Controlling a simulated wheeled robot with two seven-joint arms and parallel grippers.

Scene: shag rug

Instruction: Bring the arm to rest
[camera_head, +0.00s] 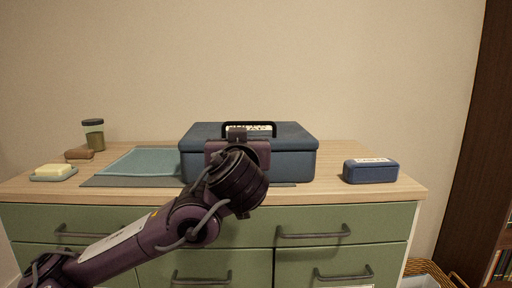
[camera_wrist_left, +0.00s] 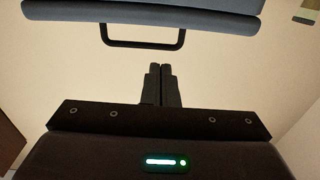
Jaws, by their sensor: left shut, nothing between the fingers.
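My left arm reaches in from the lower left in the head view. Its gripper (camera_head: 237,133) is in front of the blue lidded box (camera_head: 295,165), covering part of its front and handle. In the left wrist view, the two fingers (camera_wrist_left: 160,70) are together with nothing between them. The box's dark handle (camera_wrist_left: 143,44) shows there just past the fingertips, apart from them in the picture. My right gripper is not in view.
The box stands on a green-drawered cabinet with a wooden top (camera_head: 345,198). A small blue case (camera_head: 371,173) is at right. A teal tray (camera_head: 145,162), a jar (camera_head: 94,139), a brown item (camera_head: 79,154) and a butter dish (camera_head: 54,172) are at left.

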